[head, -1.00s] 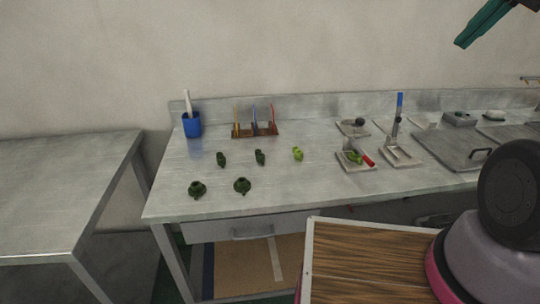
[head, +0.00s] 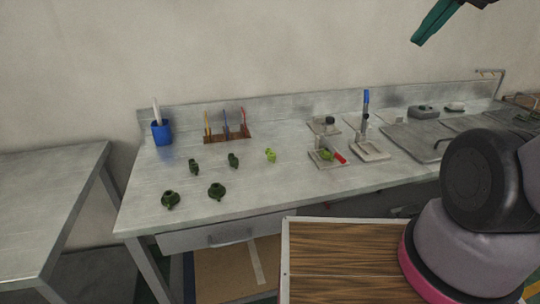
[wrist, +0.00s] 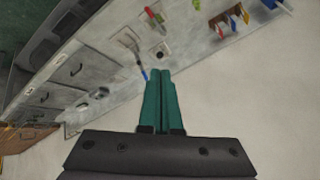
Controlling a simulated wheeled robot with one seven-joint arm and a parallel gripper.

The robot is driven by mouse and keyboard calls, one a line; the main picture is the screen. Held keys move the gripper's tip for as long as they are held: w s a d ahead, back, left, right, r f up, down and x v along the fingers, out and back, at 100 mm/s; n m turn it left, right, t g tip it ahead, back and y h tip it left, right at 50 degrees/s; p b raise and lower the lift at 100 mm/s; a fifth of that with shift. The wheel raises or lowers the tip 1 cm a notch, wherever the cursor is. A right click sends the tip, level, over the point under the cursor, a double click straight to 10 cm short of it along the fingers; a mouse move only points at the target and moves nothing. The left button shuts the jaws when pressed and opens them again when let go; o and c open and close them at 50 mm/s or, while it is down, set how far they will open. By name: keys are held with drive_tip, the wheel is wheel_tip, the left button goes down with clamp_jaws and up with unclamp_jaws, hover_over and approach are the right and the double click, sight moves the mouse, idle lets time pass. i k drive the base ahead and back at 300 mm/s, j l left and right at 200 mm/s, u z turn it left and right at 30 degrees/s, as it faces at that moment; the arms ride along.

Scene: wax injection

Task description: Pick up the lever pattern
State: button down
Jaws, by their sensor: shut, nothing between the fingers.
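Several small green wax patterns lie on the metal bench. Two dark green round ones with nubs, the left front pattern (head: 170,200) and the right front pattern (head: 216,191), are nearest the front edge. Two narrower dark green ones, a left one (head: 194,166) and a right one (head: 233,160), lie behind them. A light green pattern (head: 270,155) lies to their right. I cannot tell which is the lever pattern. My gripper (head: 417,41) with teal fingers is raised high in front of the wall, far from the patterns. In the wrist view the fingers (wrist: 159,72) are shut and empty.
A blue cup (head: 161,132) and a brown rack of coloured tools (head: 227,139) stand at the back left. A small tray (head: 322,164) holds a green piece and a red-handled tool. A stand with a blue top (head: 365,97) and metal plates (head: 410,143) are further right.

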sight(271, 155)
drive_tip(key=i+l+u, duration=0.25)
drive_tip(key=l+u, duration=0.25)
drive_tip(key=i+l+u, duration=0.25)
drive_tip(key=l, duration=0.2)
drive_tip(key=l+u, duration=0.2)
drive_tip(key=l, duration=0.15)
